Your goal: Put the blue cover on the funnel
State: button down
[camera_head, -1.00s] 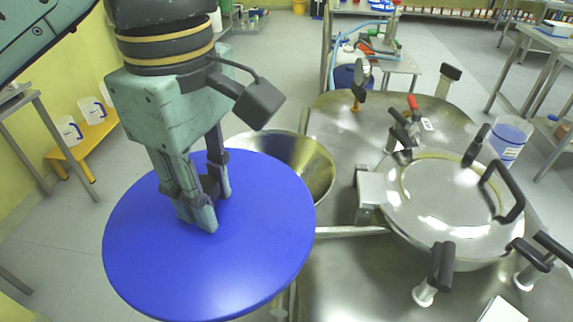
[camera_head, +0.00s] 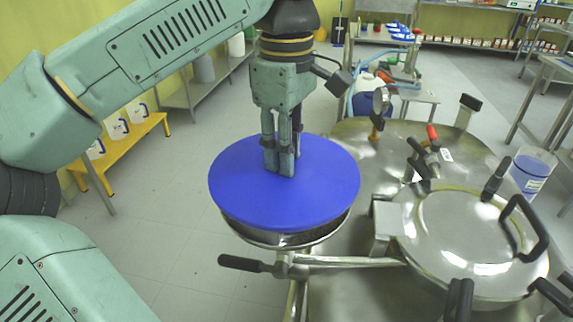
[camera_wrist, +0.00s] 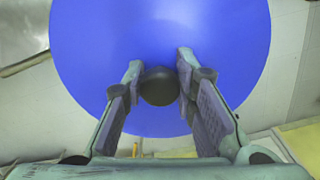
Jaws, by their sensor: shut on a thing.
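The blue cover (camera_head: 235,190) is a flat round disc over the metal funnel (camera_head: 285,240), and it hides most of the funnel's mouth. The funnel's lower part and rim show beneath the cover's front edge. I cannot tell whether the cover touches the funnel's rim. My gripper (camera_head: 281,168) points down at the middle of the cover and is shut on its knob. In the wrist view the dark round knob (camera_wrist: 159,86) sits between the two fingers, with the blue cover (camera_wrist: 100,40) behind it.
A steel reactor with a round lid (camera_head: 465,230) and black handles stands right of the funnel. A black-handled bar (camera_head: 240,263) runs below the funnel. A yellow bench (camera_head: 115,140) with white jugs is at the left. Floor at the left is free.

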jog(key=shift+f+b, duration=0.4)
jog(key=shift+f, duration=1.3)
jog(key=shift+f, duration=0.2)
jog(key=c, duration=1.3)
grip_release()
jog(key=shift+r, duration=0.1)
